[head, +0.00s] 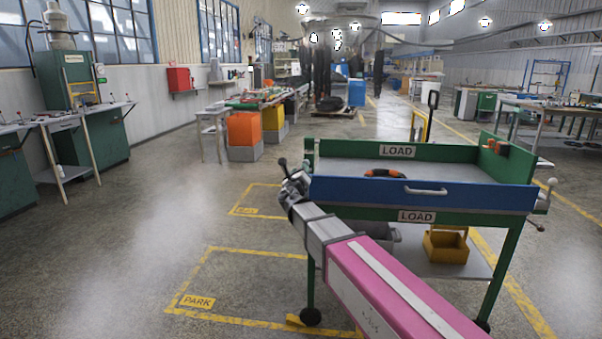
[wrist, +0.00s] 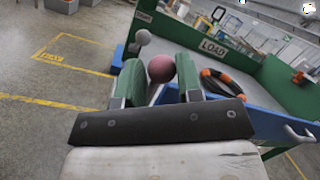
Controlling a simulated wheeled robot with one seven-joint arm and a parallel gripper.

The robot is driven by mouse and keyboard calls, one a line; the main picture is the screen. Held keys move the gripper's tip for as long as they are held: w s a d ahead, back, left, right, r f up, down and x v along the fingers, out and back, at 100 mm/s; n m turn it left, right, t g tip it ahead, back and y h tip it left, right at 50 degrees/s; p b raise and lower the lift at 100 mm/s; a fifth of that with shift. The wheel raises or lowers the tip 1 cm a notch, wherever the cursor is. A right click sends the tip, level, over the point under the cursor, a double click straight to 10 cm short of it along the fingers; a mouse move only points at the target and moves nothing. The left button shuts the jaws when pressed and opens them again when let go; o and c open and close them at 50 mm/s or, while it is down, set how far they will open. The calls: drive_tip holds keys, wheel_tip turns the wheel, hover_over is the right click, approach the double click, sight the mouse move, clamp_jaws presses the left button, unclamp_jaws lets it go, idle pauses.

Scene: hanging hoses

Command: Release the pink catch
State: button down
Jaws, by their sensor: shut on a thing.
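The pink catch shows in the wrist view as a round pink knob (wrist: 161,69) between the two green fingers of my gripper (wrist: 160,80). My gripper is shut on it. The catch's lower part is hidden by the gripper. In the head view my gripper (head: 292,183) is at the left end of the cart's blue front panel (head: 420,193), and the knob's colour cannot be made out there. A pale round knob (wrist: 143,37) stands just beyond the pink one in the wrist view.
The green cart has LOAD signs (head: 398,151), a blue panel handle (head: 426,190) and a black-and-orange coil (wrist: 228,92) inside. Pale-knobbed levers (head: 551,182) stick out at its right end. A yellow bin (head: 446,246) sits on the lower shelf. The floor to the left is clear.

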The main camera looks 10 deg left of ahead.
drive_tip(key=shift+f, duration=0.2)
drive_tip(key=c, duration=0.8)
unclamp_jaws()
drive_tip(key=shift+r, duration=0.1)
drive_tip(key=shift+s, duration=0.15)
drive_tip(key=v, duration=1)
drive_tip(key=shift+s, duration=0.3)
drive_tip(key=shift+d, duration=0.1)
